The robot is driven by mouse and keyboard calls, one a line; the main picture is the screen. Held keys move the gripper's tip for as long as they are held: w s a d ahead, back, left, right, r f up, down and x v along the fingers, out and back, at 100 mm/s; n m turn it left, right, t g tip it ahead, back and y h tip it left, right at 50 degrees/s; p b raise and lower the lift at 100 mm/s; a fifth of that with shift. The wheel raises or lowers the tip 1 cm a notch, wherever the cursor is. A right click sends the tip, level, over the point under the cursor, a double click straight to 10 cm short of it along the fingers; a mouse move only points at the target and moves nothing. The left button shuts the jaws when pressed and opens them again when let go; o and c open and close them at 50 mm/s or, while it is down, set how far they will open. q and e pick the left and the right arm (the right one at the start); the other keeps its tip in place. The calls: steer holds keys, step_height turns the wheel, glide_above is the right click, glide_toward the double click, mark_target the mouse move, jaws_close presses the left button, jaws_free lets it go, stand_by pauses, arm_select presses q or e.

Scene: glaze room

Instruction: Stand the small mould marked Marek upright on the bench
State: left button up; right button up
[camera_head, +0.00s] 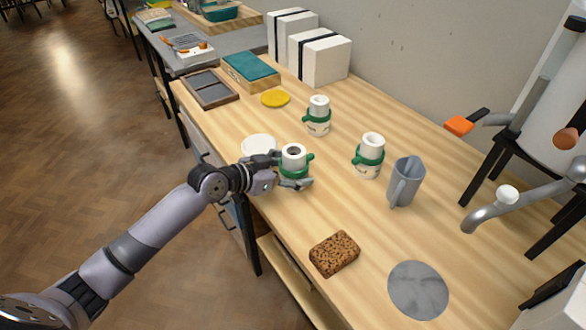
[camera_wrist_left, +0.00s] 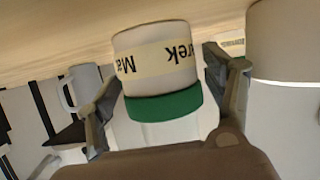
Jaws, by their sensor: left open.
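The small mould marked Marek (camera_head: 293,157) is a white cylinder with a dark hole in its top and a green band. It looks upright on the bench (camera_head: 330,203) near its front edge. In the left wrist view the mould (camera_wrist_left: 155,57) shows its Marek label, and the picture appears upside down. My left gripper (camera_head: 292,170) is open, with one finger on each side of the mould. In the left wrist view the gripper (camera_wrist_left: 165,95) brackets the green band. Whether the fingers touch it is unclear. My right gripper is out of view.
Two similar banded moulds (camera_head: 318,117) (camera_head: 368,157) stand behind, with a grey jug (camera_head: 405,182) to the right. A white round thing (camera_head: 258,145) is just beyond my gripper. A brown sponge (camera_head: 334,254) and a grey disc (camera_head: 418,289) lie nearer; bare wood lies between.

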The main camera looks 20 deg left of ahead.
arm_select(q)
steer(key=shift+r, duration=0.2)
steer(key=shift+s+a, duration=0.3)
steer(key=v, duration=0.9)
steer(key=shift+s+a+r+b, duration=0.1)
steer(key=shift+s+a+b, duration=0.1)
steer(key=shift+s+b, duration=0.1)
steer(key=shift+s+a+r, duration=0.35)
steer(key=shift+s+r, duration=0.05)
steer(key=shift+s, duration=0.15)
